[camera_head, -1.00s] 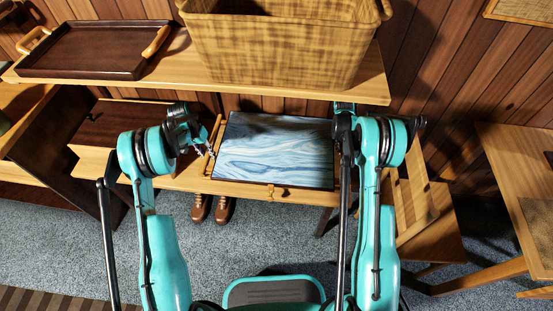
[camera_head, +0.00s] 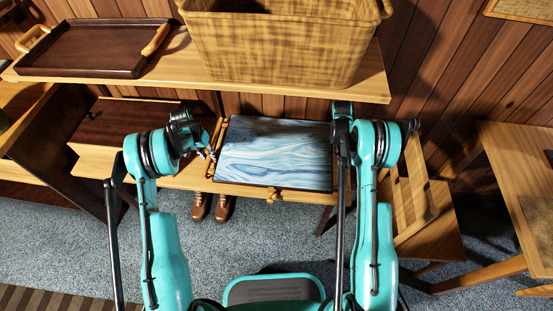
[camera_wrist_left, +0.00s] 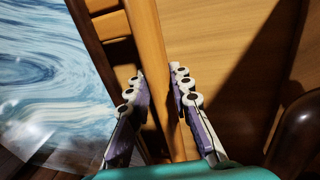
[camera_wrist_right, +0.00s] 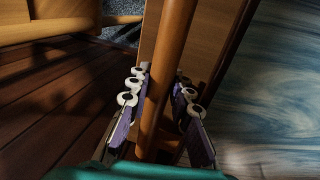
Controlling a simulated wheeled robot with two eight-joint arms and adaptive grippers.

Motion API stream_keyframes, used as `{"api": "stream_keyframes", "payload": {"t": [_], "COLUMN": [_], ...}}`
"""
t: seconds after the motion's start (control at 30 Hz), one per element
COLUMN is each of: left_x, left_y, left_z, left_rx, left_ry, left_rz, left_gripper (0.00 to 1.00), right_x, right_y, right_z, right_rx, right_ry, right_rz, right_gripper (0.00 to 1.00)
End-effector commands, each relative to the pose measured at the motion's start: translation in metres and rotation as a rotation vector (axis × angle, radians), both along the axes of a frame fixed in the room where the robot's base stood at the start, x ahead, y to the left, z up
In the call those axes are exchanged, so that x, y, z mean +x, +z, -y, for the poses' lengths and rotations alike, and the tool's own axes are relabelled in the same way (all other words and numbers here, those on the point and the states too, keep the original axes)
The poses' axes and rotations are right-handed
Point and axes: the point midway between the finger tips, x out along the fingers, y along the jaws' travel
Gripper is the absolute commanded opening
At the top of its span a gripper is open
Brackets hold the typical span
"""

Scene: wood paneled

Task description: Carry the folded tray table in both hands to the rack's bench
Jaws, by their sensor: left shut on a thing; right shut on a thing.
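The folded tray table (camera_head: 275,152) has a blue and white swirled top in a dark edge, with light wooden rails at its sides. It lies flat in front of the rack, below its upper shelf. My left gripper (camera_head: 211,152) is shut on its left rail, which runs between the fingers in the left wrist view (camera_wrist_left: 160,100). My right gripper (camera_wrist_right: 158,95) is shut on the right rail in the right wrist view; in the head view my arm hides that grip. The rack's bench (camera_head: 190,178) shows as a light wooden surface left of and under the tray table.
A woven basket (camera_head: 275,45) and a dark tray (camera_head: 95,50) stand on the upper shelf (camera_head: 215,75). Brown shoes (camera_head: 211,207) stand on the carpet below. A dark-topped box (camera_head: 125,125) is at the left, a wooden table (camera_head: 500,180) at the right.

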Motion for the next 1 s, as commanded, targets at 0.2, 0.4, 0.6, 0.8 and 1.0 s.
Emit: {"api": "stream_keyframes", "payload": {"t": [0.2,0.4,0.6,0.8,1.0], "left_x": [0.0002,0.0,0.0001,0.0001,0.0], "left_y": [-0.0095,-0.0092,-0.0092,-0.0091,-0.0091], "left_z": [-0.0001,-0.0001,0.0001,0.0002,0.0006], "left_rx": [0.0,0.0,0.0,0.0,-0.001], "left_ry": [0.001,0.0,0.0,0.0,0.0], "left_rz": [0.0,0.0,0.0,0.0,0.0], "left_gripper": [0.0,0.41,0.41,0.41,0.75], "right_x": [0.0002,0.0001,0.0002,0.0002,0.0003], "right_y": [-0.0093,-0.0091,-0.0092,-0.0092,-0.0093], "right_z": [0.0005,-0.0002,-0.001,-0.0013,-0.0016], "right_rx": [-0.001,0.0,0.001,0.002,0.002], "right_ry": [0.0,0.0,0.001,0.002,0.002], "right_rz": [0.0,0.0,0.0,0.0,0.0], "right_gripper": [0.0,0.41,0.41,0.41,0.41]}}
